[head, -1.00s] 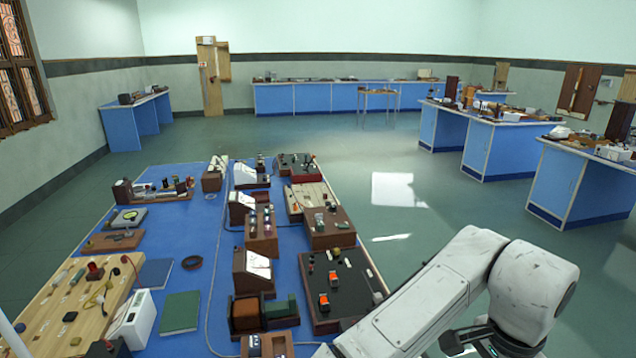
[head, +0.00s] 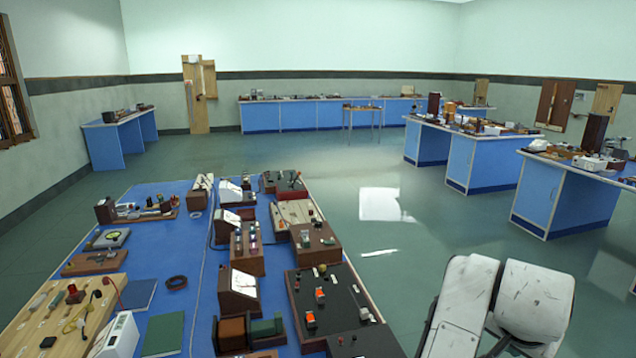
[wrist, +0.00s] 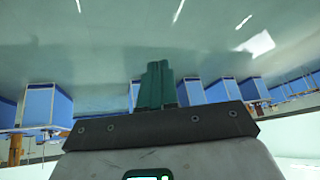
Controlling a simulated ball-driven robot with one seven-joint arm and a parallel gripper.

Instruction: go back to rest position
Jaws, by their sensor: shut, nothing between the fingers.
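My gripper (wrist: 157,86) shows in the wrist view as two green fingers lying together, with nothing between them. Behind them the wrist view shows the floor and blue benches upside down, so the gripper is in open air, apart from any object. In the head view my white arm is folded at the lower right, and the gripper itself is out of that picture.
A blue bench (head: 205,256) full of apparatus stands close at the lower left, including a black board (head: 330,300) near my arm. More blue benches (head: 475,165) stand at the right. The green floor (head: 390,235) between them is clear.

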